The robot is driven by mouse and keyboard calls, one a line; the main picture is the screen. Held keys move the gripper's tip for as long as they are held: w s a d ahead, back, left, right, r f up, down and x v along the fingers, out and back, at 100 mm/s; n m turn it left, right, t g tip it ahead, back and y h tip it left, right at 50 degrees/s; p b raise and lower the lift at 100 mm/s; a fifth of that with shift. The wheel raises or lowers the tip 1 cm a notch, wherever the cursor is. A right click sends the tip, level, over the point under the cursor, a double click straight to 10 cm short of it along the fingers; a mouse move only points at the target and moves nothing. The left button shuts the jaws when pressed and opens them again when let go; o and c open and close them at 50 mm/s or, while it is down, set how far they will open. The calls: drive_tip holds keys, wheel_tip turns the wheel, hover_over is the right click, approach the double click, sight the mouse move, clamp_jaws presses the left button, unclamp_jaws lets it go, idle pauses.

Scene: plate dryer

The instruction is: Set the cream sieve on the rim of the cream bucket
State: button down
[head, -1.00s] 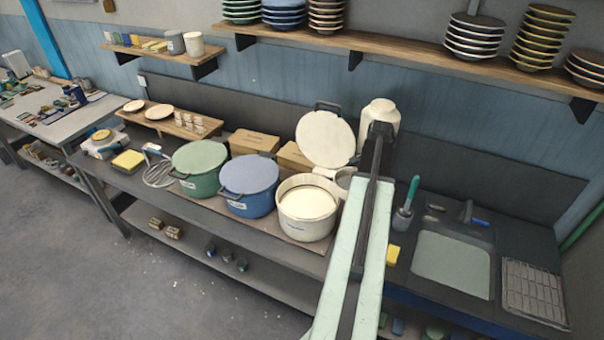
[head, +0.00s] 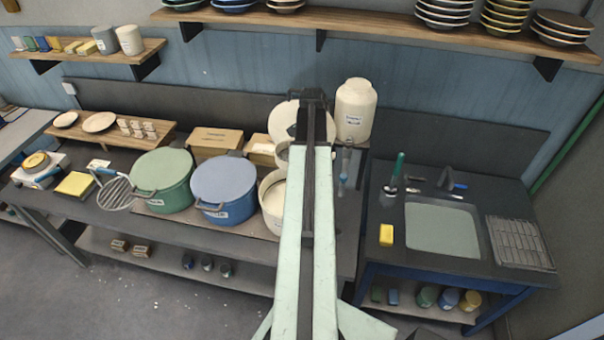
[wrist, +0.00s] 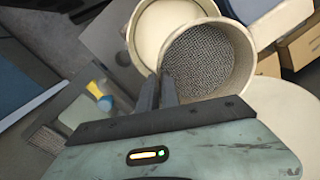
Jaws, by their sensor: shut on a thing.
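The cream bucket (head: 270,201) stands open on the bench beside the blue bucket (head: 224,182), partly hidden by my arm in the head view. In the wrist view its round opening (wrist: 152,35) shows beyond the sieve. The cream sieve (wrist: 245,58), a short drum with grey mesh, is gripped at its wall by my gripper (wrist: 168,88). Its drum overlaps the bucket opening in the wrist view, offset to one side; its height over the rim cannot be told. In the head view a piece of the sieve (head: 282,156) shows behind the bucket; my arm hides the jaws.
A cream lid (head: 282,118) leans behind the bucket, near a large cream jar (head: 356,110). Cardboard boxes (head: 215,141) and a green bucket (head: 160,178) are to the left. The sink (head: 441,229) and a yellow sponge (head: 386,235) lie to the right.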

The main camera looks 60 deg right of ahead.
wheel_tip(320, 180, down, 10)
drive_tip(key=b, duration=0.9)
drive_tip(key=shift+s, duration=0.2)
wheel_tip(320, 180, down, 8)
drive_tip(key=b, duration=0.8)
drive_tip(key=shift+f, duration=0.2)
drive_tip(key=shift+f+b, duration=0.2)
drive_tip(key=shift+b, duration=0.25)
drive_tip(key=c, duration=1.5)
unclamp_jaws()
